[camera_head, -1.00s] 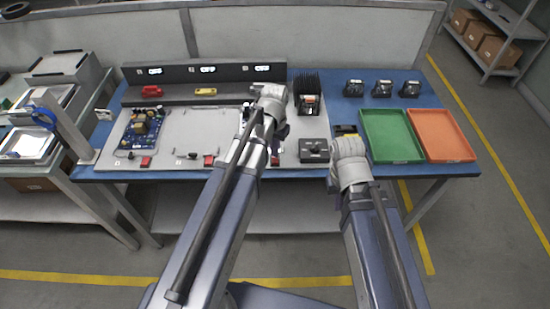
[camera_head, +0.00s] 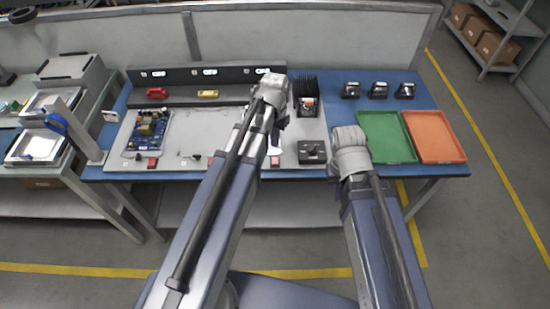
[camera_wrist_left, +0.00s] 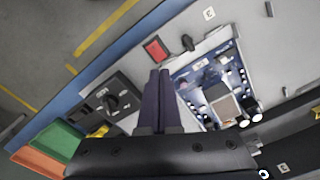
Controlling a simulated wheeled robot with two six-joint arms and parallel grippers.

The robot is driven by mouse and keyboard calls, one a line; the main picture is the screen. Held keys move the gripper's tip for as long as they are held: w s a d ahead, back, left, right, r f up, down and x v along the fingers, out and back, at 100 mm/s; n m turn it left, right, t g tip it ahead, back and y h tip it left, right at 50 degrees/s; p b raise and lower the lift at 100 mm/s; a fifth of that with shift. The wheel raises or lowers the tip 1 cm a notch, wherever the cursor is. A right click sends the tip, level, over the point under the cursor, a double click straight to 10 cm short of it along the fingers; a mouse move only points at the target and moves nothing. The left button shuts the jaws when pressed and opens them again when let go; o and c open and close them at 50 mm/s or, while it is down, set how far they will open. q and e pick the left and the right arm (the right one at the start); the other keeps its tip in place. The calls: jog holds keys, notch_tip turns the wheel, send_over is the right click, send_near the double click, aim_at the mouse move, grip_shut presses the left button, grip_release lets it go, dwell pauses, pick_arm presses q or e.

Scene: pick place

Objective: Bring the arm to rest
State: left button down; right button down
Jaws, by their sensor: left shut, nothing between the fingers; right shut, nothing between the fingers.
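My left gripper (camera_wrist_left: 160,100) is shut and empty in the left wrist view. Its two dark fingers are together above the workbench, between a blue circuit board (camera_wrist_left: 220,90) and a black box with a round knob (camera_wrist_left: 108,102). In the head view, the left arm (camera_head: 230,180) reaches up over the bench and its grey wrist hides part of the board there. The right arm (camera_head: 380,235) ends in a grey wrist by the bench's front edge, left of the green tray (camera_head: 387,155). My right gripper is mostly hidden behind this wrist; it is shut and holds nothing visible.
An orange tray (camera_head: 435,158) lies beside the green one, with several small black parts behind. A tall black finned part (camera_head: 306,90) stands near the left wrist. Another circuit board (camera_head: 148,130) is at left. Grey floor is free in front of the bench.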

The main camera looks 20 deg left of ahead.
pick_arm(q)
jog(key=s+d+m+y, duration=0.1)
jog(key=s+d, duration=0.9)
jog(key=s, duration=0.4)
jog(key=shift+s+d, duration=0.15)
jog(key=shift+d, duration=0.1)
